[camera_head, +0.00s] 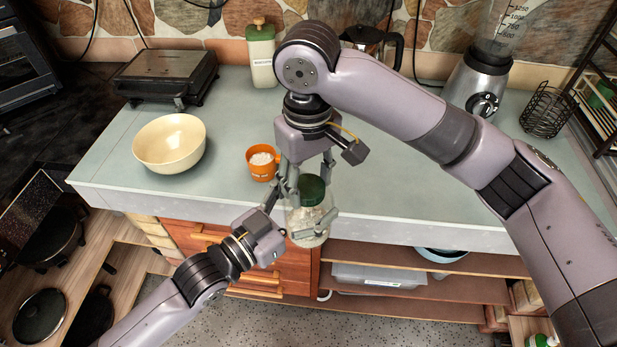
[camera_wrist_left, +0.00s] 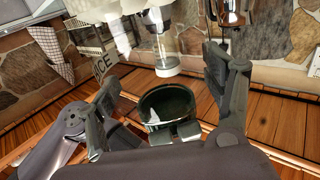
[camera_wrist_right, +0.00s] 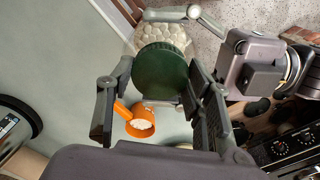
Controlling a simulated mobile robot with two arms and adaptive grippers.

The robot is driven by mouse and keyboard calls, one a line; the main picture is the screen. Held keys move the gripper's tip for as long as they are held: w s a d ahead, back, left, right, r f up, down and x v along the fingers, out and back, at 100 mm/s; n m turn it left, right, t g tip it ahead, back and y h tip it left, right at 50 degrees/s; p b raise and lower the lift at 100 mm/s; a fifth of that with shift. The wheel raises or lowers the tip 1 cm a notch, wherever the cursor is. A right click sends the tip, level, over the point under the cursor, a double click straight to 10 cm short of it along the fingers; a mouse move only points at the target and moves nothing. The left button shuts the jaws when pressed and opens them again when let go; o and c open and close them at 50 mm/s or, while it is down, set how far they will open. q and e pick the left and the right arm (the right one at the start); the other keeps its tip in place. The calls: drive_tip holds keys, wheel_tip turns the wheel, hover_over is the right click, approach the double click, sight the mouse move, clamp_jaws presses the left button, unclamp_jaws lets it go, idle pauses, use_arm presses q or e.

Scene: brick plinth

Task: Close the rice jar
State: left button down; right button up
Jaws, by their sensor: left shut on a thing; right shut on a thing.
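The rice jar (camera_head: 307,222) is clear glass, holds white rice, and is at the counter's front edge in the head view. It also shows in the right wrist view (camera_wrist_right: 172,36). Its dark green lid (camera_head: 312,188) is at the jar's top; I cannot tell whether it is fully seated. In the right wrist view the lid (camera_wrist_right: 160,70) covers the mouth. My left gripper (camera_head: 303,218) is shut around the jar's body from the front left. My right gripper (camera_head: 309,177) comes down from above and is shut on the lid, its fingers on either side.
An orange cup (camera_head: 262,170) with white contents stands just left of the jar. A cream bowl (camera_head: 168,148) is further left. A green-topped container (camera_head: 261,62), a grill (camera_head: 168,75) and a blender (camera_head: 478,85) stand behind. The counter right of the jar is clear.

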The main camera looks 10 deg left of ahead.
drive_tip(key=m, duration=0.2)
drive_tip(key=shift+m, duration=0.4)
drive_tip(key=o, duration=1.3)
drive_tip(key=shift+c, duration=0.2)
drive_tip(key=shift+r, duration=2.25)
drive_tip(key=shift+c, duration=0.3)
drive_tip(key=n, duration=0.2)
drive_tip(key=r+n, duration=0.1)
drive_tip(key=n, duration=0.5)
drive_tip(key=shift+r, duration=0.35)
drive_tip(key=n, duration=0.4)
drive_tip(key=shift+r, duration=0.4)
drive_tip(key=n, duration=0.2)
drive_tip(key=r+n, duration=0.1)
drive_tip(key=n, duration=0.2)
